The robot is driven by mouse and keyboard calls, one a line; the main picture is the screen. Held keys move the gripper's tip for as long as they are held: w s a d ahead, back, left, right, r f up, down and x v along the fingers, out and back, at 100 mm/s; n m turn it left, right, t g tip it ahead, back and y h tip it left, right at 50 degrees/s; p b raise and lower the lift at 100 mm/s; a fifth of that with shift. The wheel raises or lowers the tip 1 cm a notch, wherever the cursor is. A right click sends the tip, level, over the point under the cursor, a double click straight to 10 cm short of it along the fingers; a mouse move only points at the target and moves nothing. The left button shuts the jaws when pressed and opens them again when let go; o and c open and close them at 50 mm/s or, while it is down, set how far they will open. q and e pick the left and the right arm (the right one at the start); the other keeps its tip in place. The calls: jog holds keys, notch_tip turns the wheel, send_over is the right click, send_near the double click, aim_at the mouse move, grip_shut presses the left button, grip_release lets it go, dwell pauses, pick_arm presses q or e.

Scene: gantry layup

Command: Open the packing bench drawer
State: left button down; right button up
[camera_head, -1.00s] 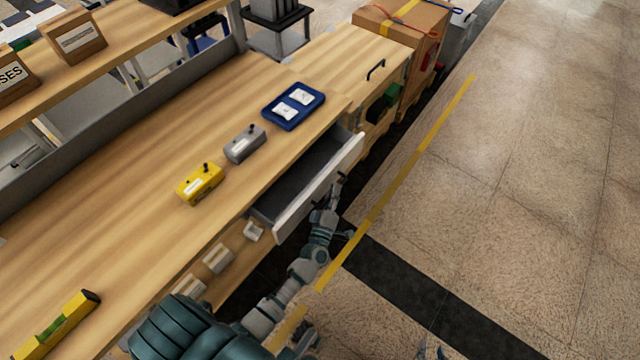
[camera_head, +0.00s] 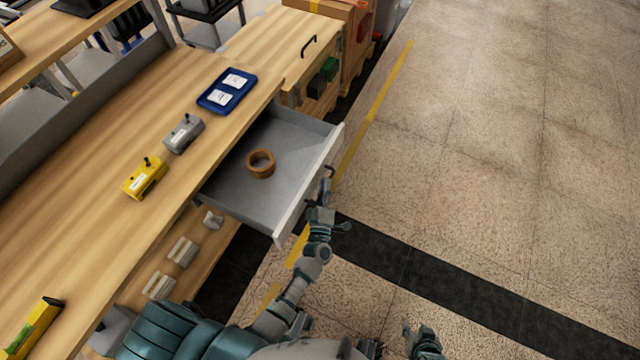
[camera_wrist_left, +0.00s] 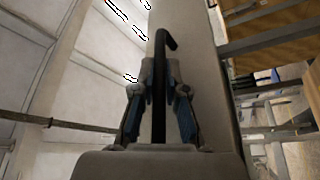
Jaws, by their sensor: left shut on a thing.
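The packing bench drawer (camera_head: 237,193) is pulled well out of the bench (camera_head: 120,165), and its grey inside shows. A brown ring (camera_head: 260,164), like a tape roll, lies in it. My left gripper (camera_head: 324,190) is at the drawer's front panel (camera_head: 309,190). In the left wrist view, my left gripper (camera_wrist_left: 160,95) is shut on the dark bar handle (camera_wrist_left: 168,42), with a finger on each side of it. At the bottom of the head view, part of my right arm (camera_head: 424,342) shows; its fingertips cannot be made out.
A yellow box (camera_head: 145,178), a grey box (camera_head: 183,133) and a blue tray (camera_head: 227,91) stand on the bench top. A yellow level (camera_head: 35,325) lies at lower left. The floor (camera_head: 480,150) right of the drawer is clear.

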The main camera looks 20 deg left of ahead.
pick_arm(q)
jog(key=shift+s+d+f, duration=0.15)
jog(key=shift+d+f, duration=0.1)
jog(key=shift+f, duration=0.05)
jog(key=c, duration=1.6)
grip_release()
jog(key=shift+a, duration=0.2)
jog(key=shift+o, duration=0.6)
jog(key=shift+a, duration=0.4)
jog(key=shift+d+r, duration=0.15)
jog(key=shift+d, duration=0.3)
jog(key=v, duration=1.1)
jog(key=shift+s, duration=0.35)
pick_arm(e)
jog(key=shift+d, duration=0.1)
jog(key=shift+a, duration=0.2)
